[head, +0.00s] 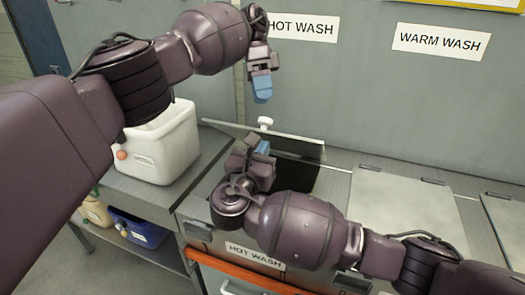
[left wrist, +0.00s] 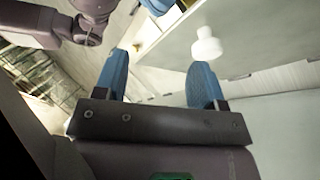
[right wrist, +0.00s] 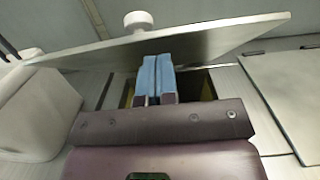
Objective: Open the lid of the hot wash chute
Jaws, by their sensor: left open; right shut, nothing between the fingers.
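The hot wash chute lid (head: 297,148) is a grey metal panel with a white knob (head: 265,122). It is tilted up, and the dark chute opening (head: 300,175) shows below it. In the right wrist view, the raised lid (right wrist: 225,38) and its knob (right wrist: 138,20) lie beyond my right fingertips. My right gripper (head: 262,148) is shut and empty, at the opening on the lid's underside; contact is unclear. My left gripper (head: 263,88) is open and empty above the lid. In the left wrist view, the knob (left wrist: 207,48) shows beyond its right finger, not between the fingers.
A white bin (head: 160,148) stands on the counter left of the chute. The closed warm wash lid (head: 405,205) is to the right. The grey wall (head: 365,95) with wash signs rises behind. A blue container (head: 140,230) sits on the shelf below.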

